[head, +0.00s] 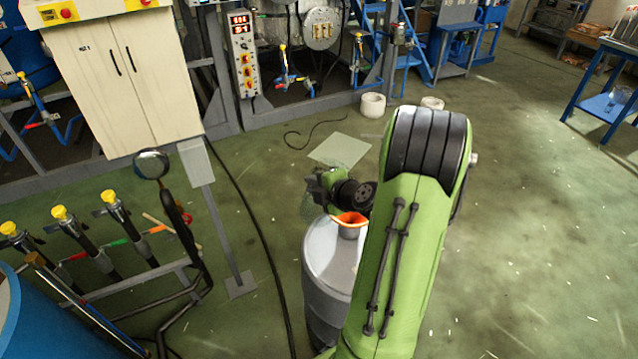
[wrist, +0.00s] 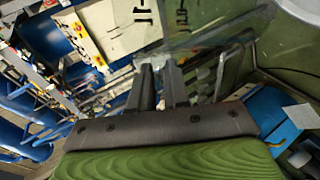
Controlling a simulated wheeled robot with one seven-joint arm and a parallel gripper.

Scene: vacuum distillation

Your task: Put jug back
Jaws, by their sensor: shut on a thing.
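My gripper (head: 320,184) is left of the orange funnel and just beyond the grey drum in the head view. It is shut on a clear jug (head: 307,206), whose faint see-through body shows at the left of the jaws. My arm and wrist hide part of the gripper. In the wrist view the two dark fingers (wrist: 161,88) are close together, and the clear jug wall (wrist: 212,38) shows beyond them. The jug's handle and any contents cannot be made out.
A grey drum (head: 326,258) with an orange funnel (head: 351,218) in its top stands close by my arm. A thin post (head: 218,215) and valve pipes (head: 95,240) stand at left. A blue table (head: 600,103) is at far right. The floor at right is clear.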

